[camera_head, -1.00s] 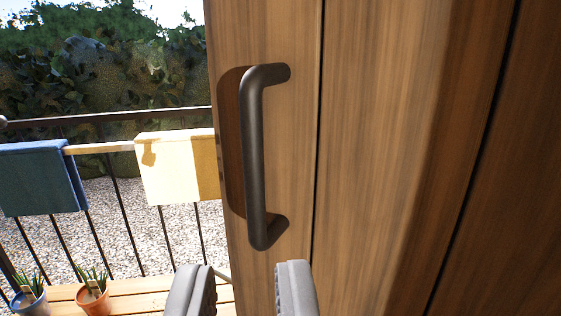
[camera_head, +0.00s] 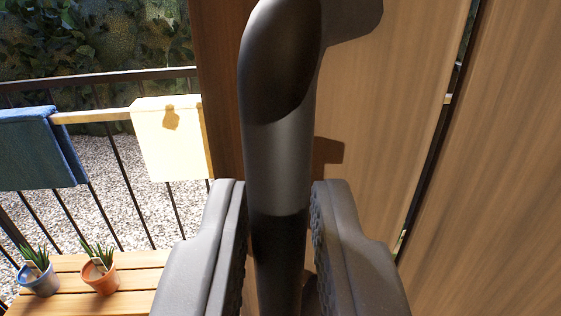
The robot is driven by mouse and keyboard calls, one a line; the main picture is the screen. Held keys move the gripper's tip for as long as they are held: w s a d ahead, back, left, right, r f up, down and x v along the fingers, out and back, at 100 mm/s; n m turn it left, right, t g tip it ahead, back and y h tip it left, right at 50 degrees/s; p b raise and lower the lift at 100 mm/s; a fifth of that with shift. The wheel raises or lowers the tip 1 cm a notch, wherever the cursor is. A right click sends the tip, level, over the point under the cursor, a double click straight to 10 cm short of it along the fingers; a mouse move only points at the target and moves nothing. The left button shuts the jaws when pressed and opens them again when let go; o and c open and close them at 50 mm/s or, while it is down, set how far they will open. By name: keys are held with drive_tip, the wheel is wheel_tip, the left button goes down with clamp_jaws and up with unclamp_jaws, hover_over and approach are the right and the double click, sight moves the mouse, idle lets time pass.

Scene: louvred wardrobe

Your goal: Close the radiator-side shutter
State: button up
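A brown wooden shutter panel (camera_head: 385,110) stands in front of me, with a dark metal bar handle (camera_head: 280,150) on it. The handle runs upright and fills the middle of the view. My gripper (camera_head: 279,215) has its grey fingers on either side of the handle's lower part. The fingers are apart, with narrow gaps showing between them and the bar. The lower end of the handle is hidden behind the fingers or out of view. No radiator shows, so I cannot tell from this view which side this shutter is on.
Another wooden panel (camera_head: 500,170) is at the right, past a narrow gap with light showing through.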

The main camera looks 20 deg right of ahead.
drive_tip(key=shift+w+d, duration=0.2)
drive_tip(key=shift+w, duration=0.25)
drive_tip(key=shift+c, duration=0.4)
